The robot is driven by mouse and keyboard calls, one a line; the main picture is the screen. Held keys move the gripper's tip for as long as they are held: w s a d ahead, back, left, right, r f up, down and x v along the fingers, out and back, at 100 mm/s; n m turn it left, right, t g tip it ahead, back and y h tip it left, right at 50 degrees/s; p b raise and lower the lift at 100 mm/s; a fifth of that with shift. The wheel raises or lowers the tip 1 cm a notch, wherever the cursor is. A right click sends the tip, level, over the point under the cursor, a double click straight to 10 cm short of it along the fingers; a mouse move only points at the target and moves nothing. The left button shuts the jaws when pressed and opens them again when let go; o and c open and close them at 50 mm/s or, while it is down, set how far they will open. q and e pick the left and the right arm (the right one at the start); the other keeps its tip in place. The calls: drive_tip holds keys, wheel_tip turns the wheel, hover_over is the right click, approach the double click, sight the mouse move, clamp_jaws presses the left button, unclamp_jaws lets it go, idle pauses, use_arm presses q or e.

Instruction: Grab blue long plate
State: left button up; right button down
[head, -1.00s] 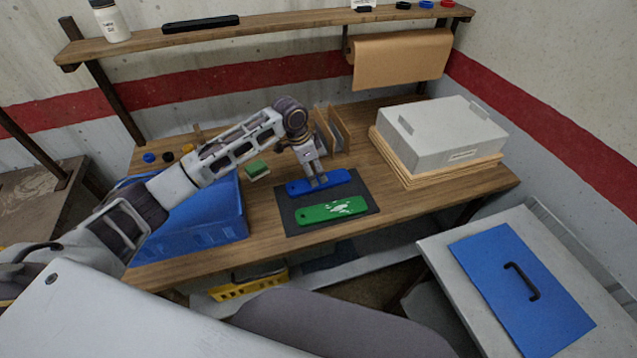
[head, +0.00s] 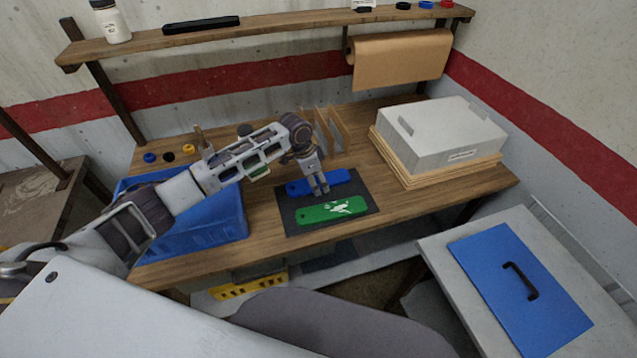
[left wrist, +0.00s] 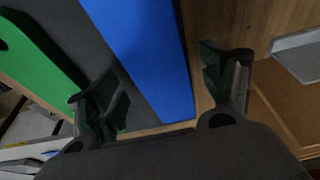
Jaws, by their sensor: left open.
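The blue long plate (head: 335,178) lies on the dark mat (head: 285,213) on the wooden bench. The green plate (head: 330,210) with white marks lies in front of it on the same mat. My left gripper (head: 321,190) is over the blue plate, pointing down, and hides part of it. In the left wrist view the blue plate (left wrist: 152,50) runs between the two open fingers (left wrist: 165,92) of my left gripper. The green plate (left wrist: 35,62) shows at the left there. I cannot tell the exact height of the fingertips above the plate. My right gripper is not seen.
A blue bin (head: 195,237) stands left of the mat. A grey box (head: 440,130) on wooden boards stands at the right. Upright wooden dividers (head: 328,128) stand behind the mat. A shelf (head: 270,20) runs above the bench.

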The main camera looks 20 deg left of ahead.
sight(317, 181)
use_arm(q)
drive_tip(key=c, duration=1.3)
drive_tip(key=shift+r, duration=0.1)
drive_tip(key=shift+r+b, duration=0.3)
drive_tip(key=shift+r, duration=4.7)
